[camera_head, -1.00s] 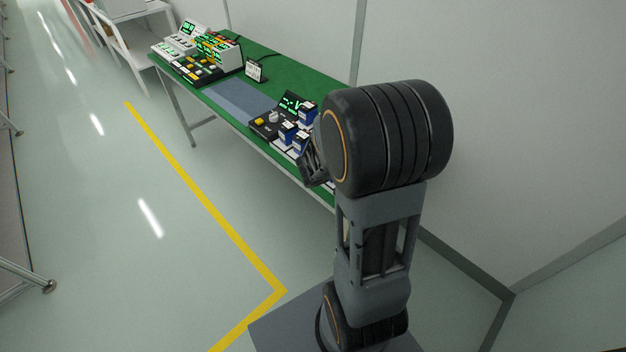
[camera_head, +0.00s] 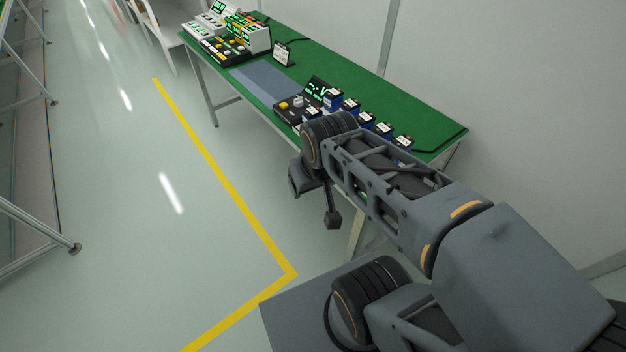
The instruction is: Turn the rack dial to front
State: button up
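A dark control box (camera_head: 290,112) sits on the green-topped table, near its front edge. It has a yellow button (camera_head: 283,105), a pale knob (camera_head: 298,101) that looks like the dial, and a screen (camera_head: 316,88) with green characters. The knob's pointing direction is too small to read. Several blue boxes with white labels (camera_head: 366,120) stand in a row right of the control box. My gripper (camera_head: 318,200) hangs beyond the table's front edge, below and right of the knob and apart from it. Whether its fingers are open or shut does not show clearly.
The green table (camera_head: 425,112) runs along the wall, with a grey-blue mat (camera_head: 265,82) left of the control box. Another panel group (camera_head: 228,38) and a small sign (camera_head: 283,53) stand farther left. The floor left of the yellow line (camera_head: 222,195) is clear.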

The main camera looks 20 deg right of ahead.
aim_at(299, 102)
jog(key=u, duration=0.6)
jog(key=i, duration=1.55)
jog(key=z, duration=1.55)
